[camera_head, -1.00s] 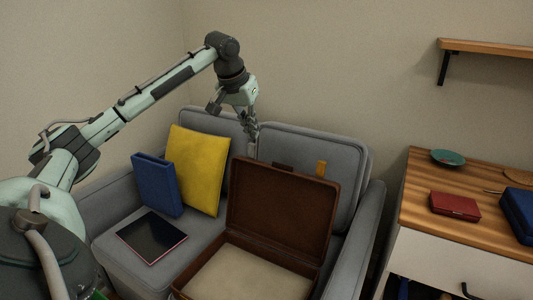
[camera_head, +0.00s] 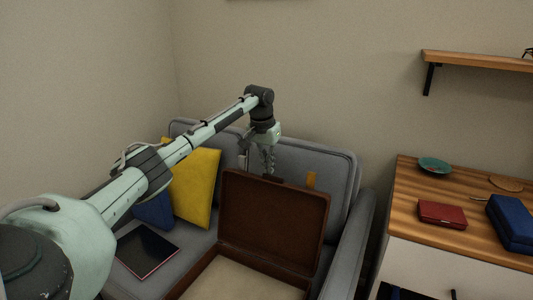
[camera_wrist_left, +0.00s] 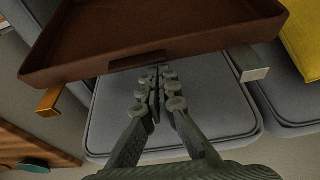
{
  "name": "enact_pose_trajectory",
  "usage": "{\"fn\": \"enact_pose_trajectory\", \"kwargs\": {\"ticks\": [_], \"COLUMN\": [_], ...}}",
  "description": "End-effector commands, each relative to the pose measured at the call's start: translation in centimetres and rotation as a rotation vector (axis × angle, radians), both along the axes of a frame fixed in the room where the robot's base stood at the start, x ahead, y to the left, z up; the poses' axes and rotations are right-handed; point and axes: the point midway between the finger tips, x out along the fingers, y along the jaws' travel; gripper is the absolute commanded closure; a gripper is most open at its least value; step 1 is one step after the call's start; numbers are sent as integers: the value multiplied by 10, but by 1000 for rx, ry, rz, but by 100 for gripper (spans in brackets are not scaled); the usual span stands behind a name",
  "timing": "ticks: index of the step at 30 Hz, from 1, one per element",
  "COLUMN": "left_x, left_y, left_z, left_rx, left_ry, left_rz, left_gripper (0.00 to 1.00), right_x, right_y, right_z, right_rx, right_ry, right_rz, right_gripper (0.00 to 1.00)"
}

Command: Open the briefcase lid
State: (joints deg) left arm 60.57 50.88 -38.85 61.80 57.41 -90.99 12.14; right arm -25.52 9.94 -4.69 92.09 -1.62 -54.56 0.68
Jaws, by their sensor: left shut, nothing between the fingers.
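The brown briefcase (camera_head: 272,215) sits on the grey sofa with its lid raised nearly upright, leaning toward the backrest. Its pale lining (camera_head: 238,280) shows in the base. In the left wrist view the lid (camera_wrist_left: 150,40) is at the top, with a dark handle (camera_wrist_left: 137,61) on its edge and a latch on each side. My left gripper (camera_head: 269,172) is shut and empty, just behind the lid's top edge. In the left wrist view its fingertips (camera_wrist_left: 158,77) are close to the handle; I cannot tell whether they touch. My right gripper is not in view.
A wooden-topped cabinet (camera_head: 420,210) with a red box (camera_head: 442,214) and a green dish (camera_head: 434,165) stands right.

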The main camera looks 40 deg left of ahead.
Motion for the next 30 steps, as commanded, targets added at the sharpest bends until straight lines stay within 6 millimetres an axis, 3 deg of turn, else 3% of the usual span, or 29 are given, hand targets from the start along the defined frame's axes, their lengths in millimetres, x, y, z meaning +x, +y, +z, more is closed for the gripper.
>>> {"fn": "enact_pose_trajectory", "kwargs": {"ticks": [10, 25, 30], "left_x": [-35, -41, -54], "left_y": [-8, -9, -4], "left_z": [4, 3, -3], "left_rx": [1, 2, 26], "left_ry": [0, -8, -84], "left_rz": [0, 2, 13], "left_gripper": [100, 100, 100], "right_x": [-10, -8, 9], "right_y": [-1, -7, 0], "right_z": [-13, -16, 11], "right_rx": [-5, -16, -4], "right_ry": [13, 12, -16], "right_rz": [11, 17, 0], "right_gripper": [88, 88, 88]}}
